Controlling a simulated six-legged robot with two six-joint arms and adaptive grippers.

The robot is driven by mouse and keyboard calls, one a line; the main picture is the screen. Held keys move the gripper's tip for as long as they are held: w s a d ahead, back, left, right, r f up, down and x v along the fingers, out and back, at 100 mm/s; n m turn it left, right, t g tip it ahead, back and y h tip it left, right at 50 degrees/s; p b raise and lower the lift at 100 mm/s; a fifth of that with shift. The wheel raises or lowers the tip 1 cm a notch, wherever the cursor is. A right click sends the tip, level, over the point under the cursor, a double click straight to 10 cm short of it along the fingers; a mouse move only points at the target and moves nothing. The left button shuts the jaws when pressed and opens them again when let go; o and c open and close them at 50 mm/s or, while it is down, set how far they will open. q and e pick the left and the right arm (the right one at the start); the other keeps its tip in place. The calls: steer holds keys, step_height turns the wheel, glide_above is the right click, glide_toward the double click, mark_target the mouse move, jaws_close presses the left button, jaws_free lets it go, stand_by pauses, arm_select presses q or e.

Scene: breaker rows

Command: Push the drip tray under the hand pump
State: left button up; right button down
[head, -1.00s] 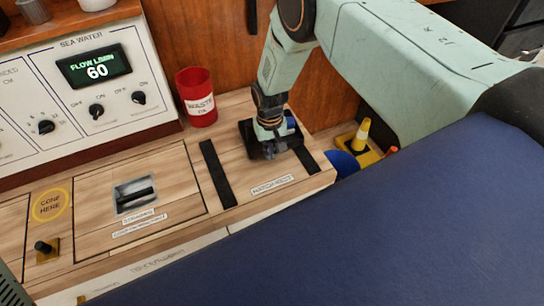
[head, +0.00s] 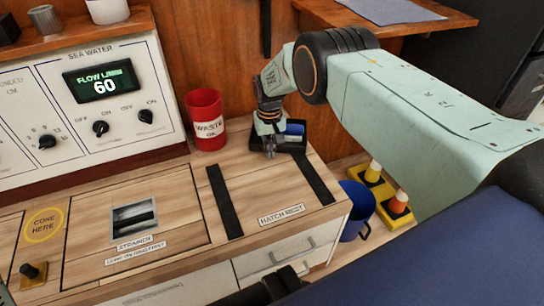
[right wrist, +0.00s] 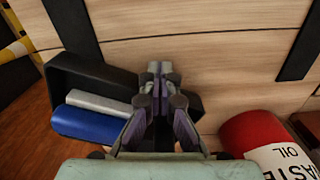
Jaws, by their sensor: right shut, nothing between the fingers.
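The black drip tray (head: 300,146) lies on the wooden bench top by the back wall, right of the red waste bin. My right gripper (head: 270,150) is shut and empty, pointing down at the tray's bin-side end. In the right wrist view its fingertips (right wrist: 160,70) overlap the tray's edge; I cannot tell whether they touch it. I cannot make out a hand pump. My left gripper is not visible.
The red waste oil bin (head: 206,120) stands close left of the tray. Two dark strips (head: 225,202) cross the bench top. Right of the bench are a blue bucket (head: 356,215) and cones on yellow bases (head: 375,180). The front bench is mostly clear.

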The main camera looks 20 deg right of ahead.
steer(key=shift+w+d+f, duration=0.1)
steer(key=shift+w+d, duration=0.05)
steer(key=shift+w, duration=0.8)
